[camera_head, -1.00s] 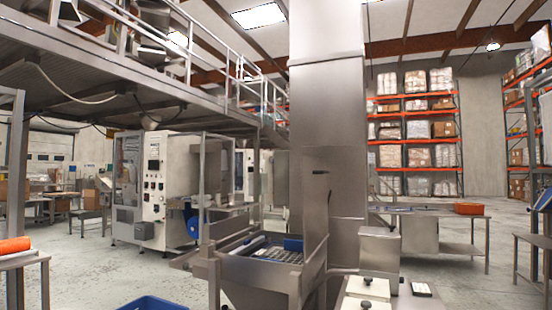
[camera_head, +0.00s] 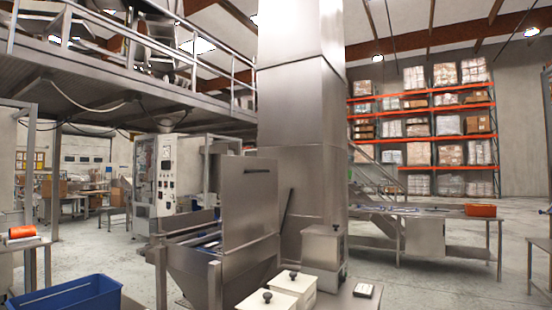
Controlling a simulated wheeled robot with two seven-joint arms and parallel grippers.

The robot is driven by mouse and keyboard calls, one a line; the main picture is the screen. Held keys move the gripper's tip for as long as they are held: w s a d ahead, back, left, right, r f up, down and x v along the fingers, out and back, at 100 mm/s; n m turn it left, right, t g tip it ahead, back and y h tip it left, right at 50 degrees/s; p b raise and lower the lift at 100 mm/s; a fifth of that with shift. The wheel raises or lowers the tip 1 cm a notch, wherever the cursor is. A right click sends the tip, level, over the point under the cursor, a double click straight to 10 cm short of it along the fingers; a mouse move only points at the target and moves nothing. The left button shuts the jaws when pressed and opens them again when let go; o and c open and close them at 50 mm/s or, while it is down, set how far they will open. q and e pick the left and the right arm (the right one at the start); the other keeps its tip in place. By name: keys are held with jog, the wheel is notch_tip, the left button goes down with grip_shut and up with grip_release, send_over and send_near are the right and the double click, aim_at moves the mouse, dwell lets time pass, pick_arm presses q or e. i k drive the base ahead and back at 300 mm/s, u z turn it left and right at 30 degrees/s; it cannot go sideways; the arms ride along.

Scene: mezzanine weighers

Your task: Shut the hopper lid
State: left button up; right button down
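The steel hopper (camera_head: 185,268) stands in the lower middle of the head view, its sloped sides narrowing downward. Its lid (camera_head: 250,204) is a flat steel panel that stands up, open, at the hopper's right side. A small slot or handle shows near the top of the lid. The hopper's mouth is seen at a low angle, with some blue inside, and most of its inside is hidden. Neither of my grippers is in the head view.
A tall steel column (camera_head: 298,130) rises behind the lid. White boxes with black knobs (camera_head: 268,296) stand in front at the right. A blue crate (camera_head: 70,296) is at the lower left. A steel table (camera_head: 440,214) with an orange bin (camera_head: 481,210) stands at the right.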

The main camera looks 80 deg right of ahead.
aim_at(250, 198)
jog(key=k, duration=0.3)
jog(key=z, duration=1)
